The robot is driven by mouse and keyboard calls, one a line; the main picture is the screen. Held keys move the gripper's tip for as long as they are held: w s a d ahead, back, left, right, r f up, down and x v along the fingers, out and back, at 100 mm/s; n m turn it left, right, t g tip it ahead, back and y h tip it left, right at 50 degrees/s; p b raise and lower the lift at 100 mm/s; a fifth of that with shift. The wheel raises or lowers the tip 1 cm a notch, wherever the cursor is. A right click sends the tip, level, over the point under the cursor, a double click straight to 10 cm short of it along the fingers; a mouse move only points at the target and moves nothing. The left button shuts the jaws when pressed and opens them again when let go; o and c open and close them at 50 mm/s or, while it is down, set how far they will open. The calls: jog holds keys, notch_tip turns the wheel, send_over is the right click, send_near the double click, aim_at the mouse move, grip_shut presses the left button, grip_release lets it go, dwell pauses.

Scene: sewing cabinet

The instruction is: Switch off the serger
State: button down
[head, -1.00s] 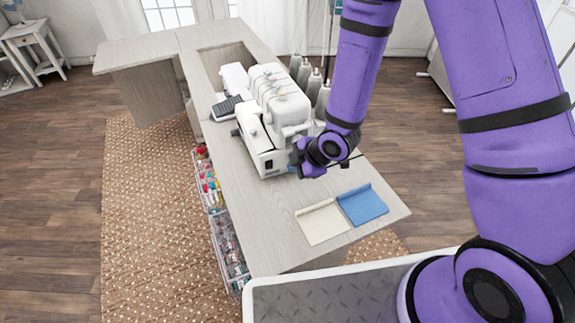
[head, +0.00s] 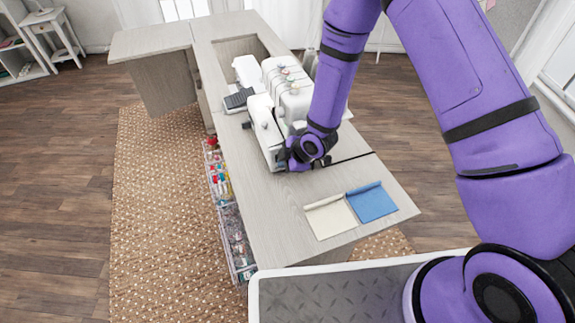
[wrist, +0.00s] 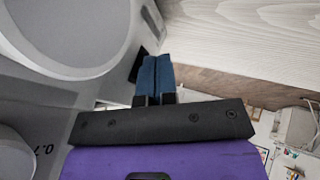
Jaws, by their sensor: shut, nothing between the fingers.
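The serger (head: 262,124) is a white machine on the grey wood table, and my gripper (head: 284,157) is at its near end, partly hidden by my wrist. In the wrist view the blue fingers of my gripper (wrist: 155,70) are shut together and empty. Their tips are right beside a small black switch (wrist: 138,64) on the side of the serger (wrist: 90,85). I cannot tell whether the tips touch the switch or which way it is set.
A folded cream cloth (head: 330,217) and a folded blue cloth (head: 372,203) lie on the table (head: 280,225) near its front edge. Clear racks of colourful supplies (head: 228,215) hang along the table's left side.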

jog(key=shift+w, duration=0.1)
jog(key=shift+w+f, duration=0.2)
jog(key=shift+f, duration=0.1)
dwell(0.3)
jog(key=shift+r, duration=0.1)
